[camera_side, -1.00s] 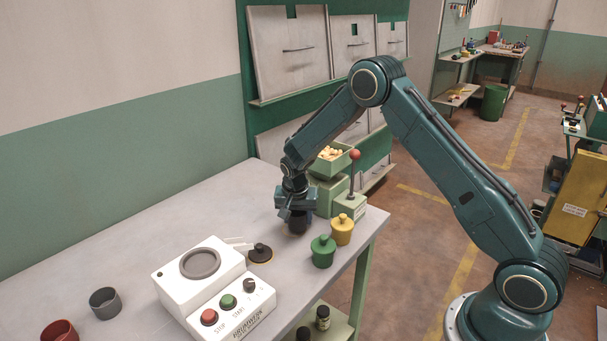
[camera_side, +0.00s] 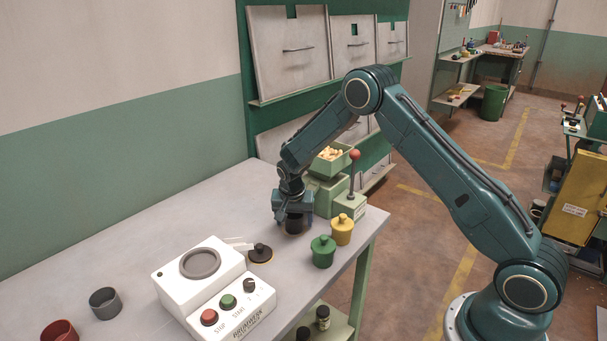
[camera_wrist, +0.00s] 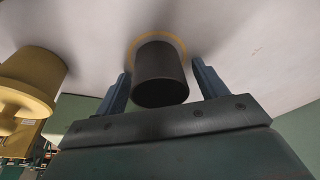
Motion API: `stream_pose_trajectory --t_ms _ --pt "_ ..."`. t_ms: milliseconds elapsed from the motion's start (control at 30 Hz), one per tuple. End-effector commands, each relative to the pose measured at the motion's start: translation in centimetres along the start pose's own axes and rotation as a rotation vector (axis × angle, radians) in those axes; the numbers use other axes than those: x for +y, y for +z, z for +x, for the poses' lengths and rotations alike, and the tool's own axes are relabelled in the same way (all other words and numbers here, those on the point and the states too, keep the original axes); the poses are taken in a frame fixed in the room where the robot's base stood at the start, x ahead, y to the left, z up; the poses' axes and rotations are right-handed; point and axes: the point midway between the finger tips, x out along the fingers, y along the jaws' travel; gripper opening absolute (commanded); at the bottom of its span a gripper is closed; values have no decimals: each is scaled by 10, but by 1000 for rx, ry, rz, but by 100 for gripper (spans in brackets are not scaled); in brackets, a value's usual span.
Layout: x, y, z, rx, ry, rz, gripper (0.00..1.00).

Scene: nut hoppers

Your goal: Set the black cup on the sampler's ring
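The black cup (camera_side: 296,226) stands on the table below my gripper, in front of the green hopper stand. In the wrist view the black cup (camera_wrist: 160,72) stands on a yellowish round mark. My gripper (camera_side: 294,216) points down over it. In the wrist view the fingers of my gripper (camera_wrist: 162,84) are spread on either side of the cup, with narrow gaps showing. The white sampler box (camera_side: 185,292) stands at the front left, and its grey ring (camera_side: 200,263) is empty.
Green (camera_side: 322,252) and yellow (camera_side: 341,230) knobbed pieces stand close right of the cup. Grey (camera_side: 105,303) and red (camera_side: 59,332) cups stand left. The green hopper (camera_side: 327,188) with a red-knobbed lever is behind.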

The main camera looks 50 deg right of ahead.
Motion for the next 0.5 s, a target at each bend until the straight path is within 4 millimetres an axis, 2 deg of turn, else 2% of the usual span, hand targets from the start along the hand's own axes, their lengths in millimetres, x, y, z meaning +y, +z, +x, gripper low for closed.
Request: stream_pose_trajectory --t_ms 267,500 --pt "0 -1 -3 1 -1 0 71" --pt "-1 -1 -20 2 -2 0 71"
